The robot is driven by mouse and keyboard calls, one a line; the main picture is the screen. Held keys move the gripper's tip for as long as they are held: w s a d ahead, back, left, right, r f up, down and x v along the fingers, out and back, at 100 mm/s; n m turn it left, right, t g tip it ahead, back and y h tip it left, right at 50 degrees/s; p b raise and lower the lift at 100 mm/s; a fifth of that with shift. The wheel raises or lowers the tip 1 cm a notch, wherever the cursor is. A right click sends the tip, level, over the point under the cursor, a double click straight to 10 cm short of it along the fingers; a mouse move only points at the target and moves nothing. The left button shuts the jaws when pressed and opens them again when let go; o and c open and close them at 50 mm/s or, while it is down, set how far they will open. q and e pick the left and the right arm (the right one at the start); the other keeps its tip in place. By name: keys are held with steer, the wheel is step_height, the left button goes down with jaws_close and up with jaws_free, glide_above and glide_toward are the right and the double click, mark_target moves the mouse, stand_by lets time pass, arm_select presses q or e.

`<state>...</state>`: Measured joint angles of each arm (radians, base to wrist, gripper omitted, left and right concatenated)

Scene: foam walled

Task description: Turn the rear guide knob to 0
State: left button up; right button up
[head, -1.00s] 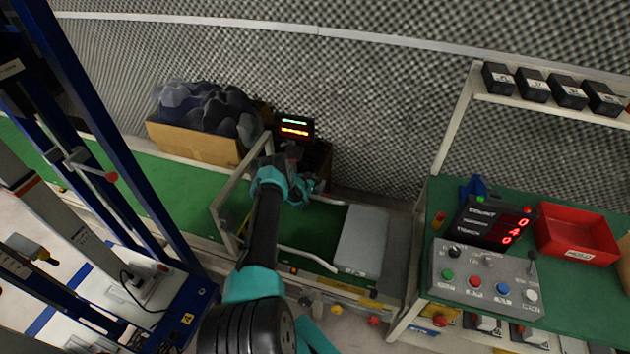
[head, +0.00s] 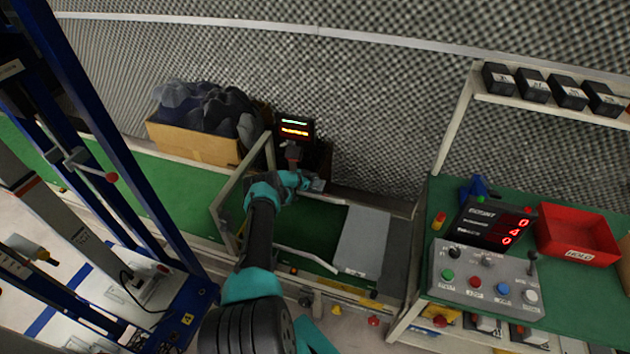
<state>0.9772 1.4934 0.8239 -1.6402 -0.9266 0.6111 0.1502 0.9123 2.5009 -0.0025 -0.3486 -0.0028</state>
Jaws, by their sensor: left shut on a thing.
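My left gripper (head: 314,184) is at the rear side of the conveyor frame, beside the rear guide rail (head: 335,201) and below the small display. It is shut on the rear guide knob, which the jaws and wrist mostly hide. The knob's marking cannot be read. The small black display (head: 295,129) behind it shows a green line and an orange line, too small to read. The front guide rail (head: 308,258) runs along the near side of the green belt (head: 312,222). My right gripper is not in view.
A grey slab (head: 362,240) lies at the belt's right end. A cardboard box (head: 192,144) of dark foam stands behind left. A control panel (head: 487,277), a red bin (head: 577,236) and a counter display (head: 488,226) are on the right table. Blue posts (head: 95,120) stand left.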

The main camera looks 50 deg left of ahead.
arm_select(q)
steer(key=shift+r, duration=0.1)
steer(key=o, duration=0.9)
steer(key=shift+s, duration=0.15)
steer(key=v, duration=1.1)
steer(key=shift+s+a+r, duration=0.1)
steer(key=shift+s, duration=0.2)
